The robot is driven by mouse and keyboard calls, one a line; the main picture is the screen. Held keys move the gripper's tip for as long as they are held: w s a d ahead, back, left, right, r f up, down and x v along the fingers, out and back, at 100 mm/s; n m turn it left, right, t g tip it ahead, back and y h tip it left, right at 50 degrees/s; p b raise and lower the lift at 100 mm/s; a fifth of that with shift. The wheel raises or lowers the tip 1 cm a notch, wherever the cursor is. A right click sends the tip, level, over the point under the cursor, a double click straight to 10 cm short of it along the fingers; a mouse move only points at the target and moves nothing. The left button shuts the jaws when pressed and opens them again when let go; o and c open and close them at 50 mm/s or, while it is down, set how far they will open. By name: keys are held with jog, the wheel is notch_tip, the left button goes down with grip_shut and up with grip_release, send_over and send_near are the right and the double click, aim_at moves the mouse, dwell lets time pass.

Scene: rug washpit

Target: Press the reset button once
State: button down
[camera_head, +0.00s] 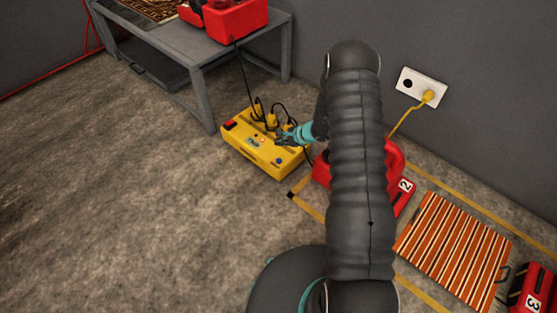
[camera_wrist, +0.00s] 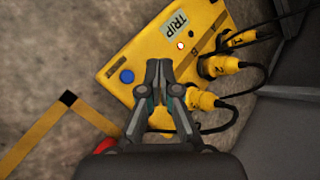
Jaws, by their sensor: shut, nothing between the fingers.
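The yellow power box (camera_head: 245,146) sits on the concrete floor, with plugs and cables on its top.
Yellow plugs (camera_wrist: 222,65) and black cables stand close right of the fingers. A grey table (camera_head: 188,50) carrying a red case (camera_head: 238,18) stands behind left. A wall socket (camera_head: 418,86), red unit (camera_head: 399,165) and striped rug (camera_head: 455,250) are right. Floor at left is clear.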

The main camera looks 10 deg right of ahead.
jog(key=b, duration=0.2)
send_over(280, 161)
notch_tip(280, 161, down, 7)
jog(key=shift+f, duration=0.1)
jog(key=shift+f+b, duration=0.8)
jog(key=shift+b, duration=0.3)
jog(key=shift+f+b, duration=0.85)
jog(key=shift+b, duration=0.55)
dwell(1.6)
dwell(0.4)
jog(key=shift+r, duration=0.9)
jog(key=shift+r+p, duration=0.95)
jog(key=shift+r, duration=1.55)
